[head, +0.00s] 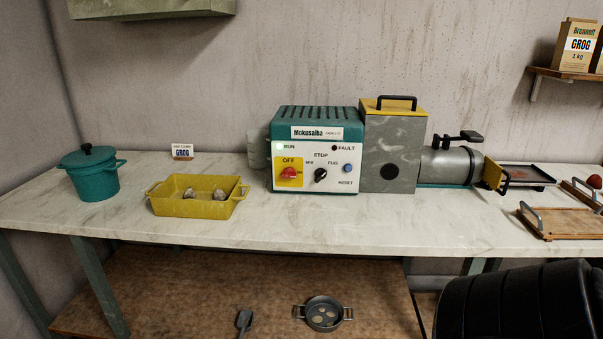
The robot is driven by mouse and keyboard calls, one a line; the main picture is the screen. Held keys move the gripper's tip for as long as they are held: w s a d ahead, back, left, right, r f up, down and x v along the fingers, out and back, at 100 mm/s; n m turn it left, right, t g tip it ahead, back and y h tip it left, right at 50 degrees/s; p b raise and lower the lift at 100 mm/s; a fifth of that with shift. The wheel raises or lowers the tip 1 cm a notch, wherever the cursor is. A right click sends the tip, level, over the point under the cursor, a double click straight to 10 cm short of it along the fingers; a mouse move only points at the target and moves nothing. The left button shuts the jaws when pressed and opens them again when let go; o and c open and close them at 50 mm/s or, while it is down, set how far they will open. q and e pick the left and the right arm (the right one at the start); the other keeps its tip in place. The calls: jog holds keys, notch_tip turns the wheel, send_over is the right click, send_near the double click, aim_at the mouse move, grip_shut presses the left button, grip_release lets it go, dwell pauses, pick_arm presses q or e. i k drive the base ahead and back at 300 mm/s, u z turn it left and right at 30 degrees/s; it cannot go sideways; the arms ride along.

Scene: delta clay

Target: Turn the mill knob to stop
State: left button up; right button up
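The mill (316,132) stands on the bench, a teal machine with a white front panel. Its black selector knob (320,175) sits mid-panel under the word STOP, among the labels MIX, PUG and a lower-right one. Its pointer looks turned toward the upper right, but is too small to be sure. A red switch (289,174) on a yellow plate is left of the knob. A green RUN lamp (280,147) looks lit, and the FAULT lamp (334,148) is dark. A blue button (347,168) is at right. Neither gripper is in view.
A grey hopper box (394,150) and metal barrel (452,165) adjoin the mill. A yellow tray (194,207) with lumps and a teal pot (90,180) stand left. Wooden boards (560,222) lie right. The bench (330,225) before the panel is clear. A black rounded form fills the lower right.

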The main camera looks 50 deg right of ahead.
aim_at(320, 173)
jog(key=z, duration=0.65)
jog(key=i, duration=1)
jog(key=z, duration=0.7)
